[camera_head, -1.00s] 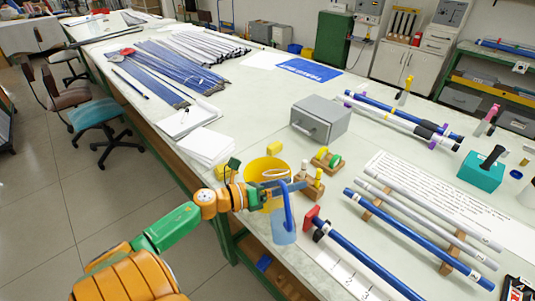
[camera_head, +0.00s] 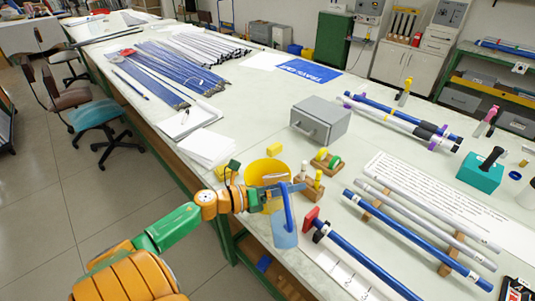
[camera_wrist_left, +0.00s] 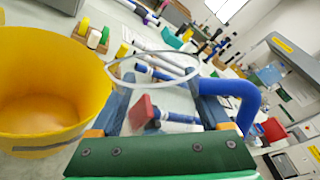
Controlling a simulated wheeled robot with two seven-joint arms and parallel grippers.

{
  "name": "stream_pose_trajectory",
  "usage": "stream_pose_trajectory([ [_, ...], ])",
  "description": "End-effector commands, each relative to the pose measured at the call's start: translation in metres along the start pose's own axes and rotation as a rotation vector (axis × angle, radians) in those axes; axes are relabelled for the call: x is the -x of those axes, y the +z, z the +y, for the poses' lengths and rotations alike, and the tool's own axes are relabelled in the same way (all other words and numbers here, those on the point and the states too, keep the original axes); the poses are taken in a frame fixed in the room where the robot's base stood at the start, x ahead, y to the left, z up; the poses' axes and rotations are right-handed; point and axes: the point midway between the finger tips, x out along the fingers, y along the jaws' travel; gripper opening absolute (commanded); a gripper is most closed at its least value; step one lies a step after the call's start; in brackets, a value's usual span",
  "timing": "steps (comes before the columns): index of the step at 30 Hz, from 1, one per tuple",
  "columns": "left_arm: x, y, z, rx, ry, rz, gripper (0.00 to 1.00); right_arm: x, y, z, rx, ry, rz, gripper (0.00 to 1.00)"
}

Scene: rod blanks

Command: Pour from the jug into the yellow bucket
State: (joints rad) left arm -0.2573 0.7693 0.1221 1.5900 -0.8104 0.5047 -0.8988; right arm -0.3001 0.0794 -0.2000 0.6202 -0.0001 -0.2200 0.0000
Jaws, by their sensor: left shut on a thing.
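The jug (camera_head: 284,238) is clear pale blue with a thick blue handle. My left gripper (camera_head: 282,192) is shut on it and holds it over the table's near edge, to the right of the yellow bucket. The yellow bucket (camera_head: 256,172) stands upright on the table, partly behind my gripper. I see nothing inside the bucket. The jug's contents cannot be made out. My right gripper is not in view.
A wooden block with coloured pegs (camera_head: 310,190) stands just right of the bucket. A blue rod with a red end block (camera_head: 312,217) lies right of the jug. A grey box (camera_head: 322,118) stands behind. Rods on wooden rests (camera_head: 420,232) fill the right side.

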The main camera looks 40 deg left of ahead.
Motion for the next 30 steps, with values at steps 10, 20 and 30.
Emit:
stream_pose_trajectory([
  [10,-0.0004,-0.0013,0.0010,0.048,-0.001,0.011,0.00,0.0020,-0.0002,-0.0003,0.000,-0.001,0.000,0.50],
  [20,-0.0005,-0.0023,0.0017,0.058,-0.001,0.013,0.00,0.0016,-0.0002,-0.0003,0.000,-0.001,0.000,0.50],
  [30,-0.0005,-0.0028,0.0026,0.118,0.000,0.026,0.00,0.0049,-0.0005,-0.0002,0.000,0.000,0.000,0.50],
])
